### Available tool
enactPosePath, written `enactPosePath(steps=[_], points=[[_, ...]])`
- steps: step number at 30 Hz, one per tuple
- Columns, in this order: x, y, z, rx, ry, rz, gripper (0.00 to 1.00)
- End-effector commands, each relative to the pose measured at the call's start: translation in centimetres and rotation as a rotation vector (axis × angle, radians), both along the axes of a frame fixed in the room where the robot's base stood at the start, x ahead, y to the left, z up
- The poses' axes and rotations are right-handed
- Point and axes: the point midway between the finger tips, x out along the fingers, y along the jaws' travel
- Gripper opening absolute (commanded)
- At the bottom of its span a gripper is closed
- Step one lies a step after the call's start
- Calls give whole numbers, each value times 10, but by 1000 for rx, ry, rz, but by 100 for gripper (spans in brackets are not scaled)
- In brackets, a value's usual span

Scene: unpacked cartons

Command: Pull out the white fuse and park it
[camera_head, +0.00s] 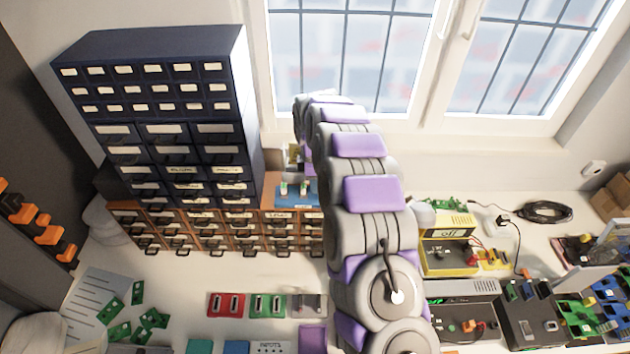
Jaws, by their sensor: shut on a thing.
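My gripper is not visible; my grey and purple arm reaches away toward the window and hides its own far end. I cannot make out a white fuse for certain. A blue board (291,201) lies on top of the brown drawer unit, left of my arm. Small pale and green pieces (283,188) stand upright on it, too small to identify. My arm covers the board's right side. On the bench in front lie a red holder (226,304), a green holder (267,304) and a grey holder (306,304), each with slots.
A dark drawer cabinet (165,50) stands above brown drawers (185,231) at the left. Green circuit boards (137,292) lie at the lower left. A yellow device (448,258) and several electronic modules crowd the right. The bench left of my arm has clear strips.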

Motion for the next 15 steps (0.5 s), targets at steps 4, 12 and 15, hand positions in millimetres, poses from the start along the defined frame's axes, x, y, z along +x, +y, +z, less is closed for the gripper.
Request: enactPosePath(steps=[4, 12, 15], points=[[0, -10, 2, 8, 1, -2, 0], [0, -7, 1, 4, 1, -2, 0], [0, -6, 1, 2, 1, -2, 0]])
